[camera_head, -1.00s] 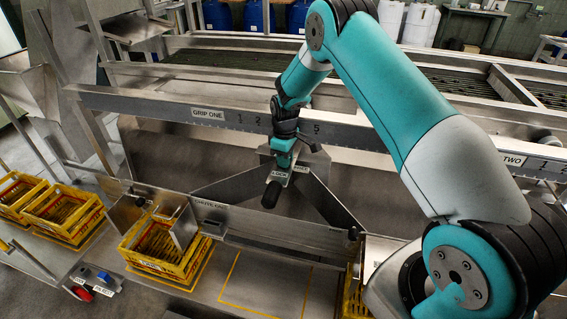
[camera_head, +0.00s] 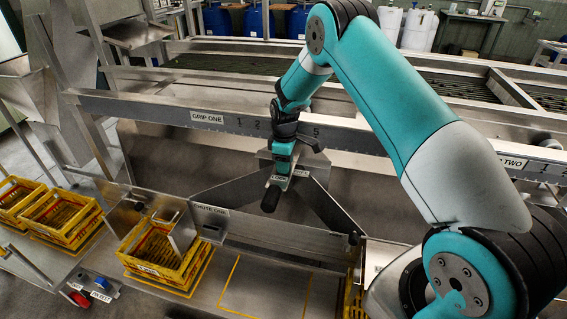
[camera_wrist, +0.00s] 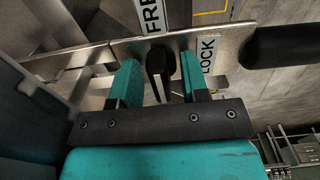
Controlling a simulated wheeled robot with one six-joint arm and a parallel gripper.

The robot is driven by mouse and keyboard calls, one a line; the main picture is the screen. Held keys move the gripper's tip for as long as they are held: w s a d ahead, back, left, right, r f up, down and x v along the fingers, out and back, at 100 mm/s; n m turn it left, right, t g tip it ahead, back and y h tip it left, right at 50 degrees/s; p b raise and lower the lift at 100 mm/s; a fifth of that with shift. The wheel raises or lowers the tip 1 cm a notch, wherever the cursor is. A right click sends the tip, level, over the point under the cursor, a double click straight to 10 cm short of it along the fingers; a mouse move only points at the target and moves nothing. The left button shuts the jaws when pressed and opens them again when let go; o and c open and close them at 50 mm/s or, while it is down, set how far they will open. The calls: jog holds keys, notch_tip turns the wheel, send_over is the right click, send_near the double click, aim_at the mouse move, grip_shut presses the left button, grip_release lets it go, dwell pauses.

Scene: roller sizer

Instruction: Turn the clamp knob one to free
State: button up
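The clamp knob (camera_wrist: 159,68) is black with a white mark and sits on a metal plate in the wrist view. A FREE label (camera_wrist: 153,16) lies above it and a LOCK label (camera_wrist: 208,52) to its right. My gripper (camera_wrist: 160,78) has one teal finger on each side of the knob, with narrow gaps showing, so it looks open around it. I cannot tell which label the knob points to. In the head view my gripper (camera_head: 282,165) is over the clamp plate and hides the knob.
A black handle (camera_head: 270,199) sticks out in front of the clamp plate, and shows at right in the wrist view (camera_wrist: 285,46). The GRIP ONE beam (camera_head: 160,110) runs behind my gripper. Metal chute walls (camera_head: 280,235) and yellow crates (camera_head: 160,258) lie in front.

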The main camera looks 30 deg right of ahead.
notch_tip(320, 180, up, 17)
jog(key=b, duration=0.3)
jog(key=shift+r, duration=0.2)
jog(key=shift+a, duration=0.1)
dwell(0.5)
